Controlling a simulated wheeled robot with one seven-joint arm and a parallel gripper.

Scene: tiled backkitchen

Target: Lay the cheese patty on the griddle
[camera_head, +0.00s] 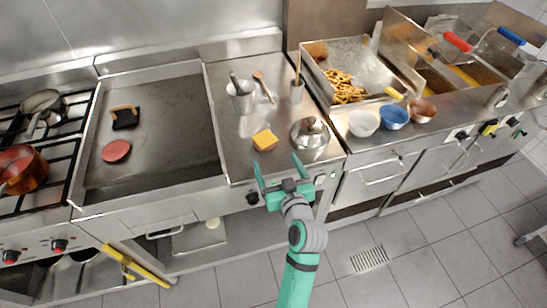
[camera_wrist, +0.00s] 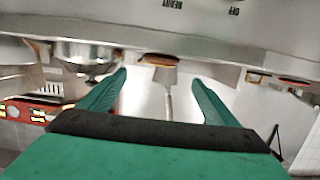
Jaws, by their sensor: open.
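The cheese patty (camera_head: 265,140), a yellow square slab, lies on the steel counter (camera_head: 235,155) right of the griddle. The griddle (camera_head: 180,148) is a wide dark plate with a raised steel rim. My gripper (camera_head: 277,165) is open and empty at the counter's front edge, just in front of the cheese patty and apart from it. In the wrist view, which looks upside down, my gripper (camera_wrist: 160,77) spreads its fingers, with a small yellow-brown thing beyond them, probably the patty.
On the griddle's left lie a red patty (camera_head: 116,151) and a dark piece with a tan edge (camera_head: 124,117). A metal dome (camera_head: 309,133) stands close right of the cheese patty. The griddle's middle and right are clear.

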